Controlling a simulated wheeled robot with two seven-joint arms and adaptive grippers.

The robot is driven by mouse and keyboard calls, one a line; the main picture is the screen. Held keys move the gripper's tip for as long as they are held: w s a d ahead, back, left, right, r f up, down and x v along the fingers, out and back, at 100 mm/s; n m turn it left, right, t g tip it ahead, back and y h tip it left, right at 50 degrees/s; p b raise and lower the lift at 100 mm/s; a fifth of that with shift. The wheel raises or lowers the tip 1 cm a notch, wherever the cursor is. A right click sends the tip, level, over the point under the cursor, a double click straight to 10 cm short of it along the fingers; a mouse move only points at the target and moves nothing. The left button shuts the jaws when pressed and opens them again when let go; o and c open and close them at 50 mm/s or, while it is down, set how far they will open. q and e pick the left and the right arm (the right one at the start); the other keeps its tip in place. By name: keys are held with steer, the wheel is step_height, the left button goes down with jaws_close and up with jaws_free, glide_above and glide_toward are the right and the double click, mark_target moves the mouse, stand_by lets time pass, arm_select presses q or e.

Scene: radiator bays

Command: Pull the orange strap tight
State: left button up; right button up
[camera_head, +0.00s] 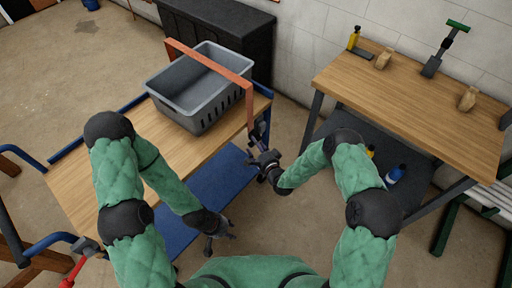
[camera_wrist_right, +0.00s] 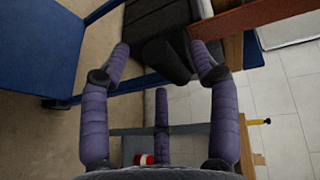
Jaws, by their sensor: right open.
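The orange strap (camera_head: 209,65) runs over a grey crate (camera_head: 190,105) on a wood-topped cart (camera_head: 72,178). Its near end hangs down at the cart's right edge, with a dark fitting at its bottom. The strap also crosses the top right of the right wrist view (camera_wrist_right: 262,17). My right gripper (camera_head: 262,158) is open just below that fitting. In the right wrist view its fingers (camera_wrist_right: 160,48) stand apart, with a dark block beyond or between them; I cannot tell which. My left gripper (camera_head: 222,242) hangs low in front of the cart, away from the strap, and looks open and empty.
A wooden workbench (camera_head: 400,95) stands at the right with bottles and tools. A dark cabinet (camera_head: 225,30) stands behind the crate. The cart has a blue lower shelf (camera_head: 215,185). Bare floor lies between cart and bench.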

jaws_close()
step_height(320, 180, down, 4)
steer(key=b, duration=0.3)
steer(key=shift+f+b, duration=0.2)
steer(key=shift+b, duration=0.1)
steer(key=shift+c, duration=1.6)
jaws_free()
steer(key=shift+f, duration=0.1)
steer(key=o, duration=0.3)
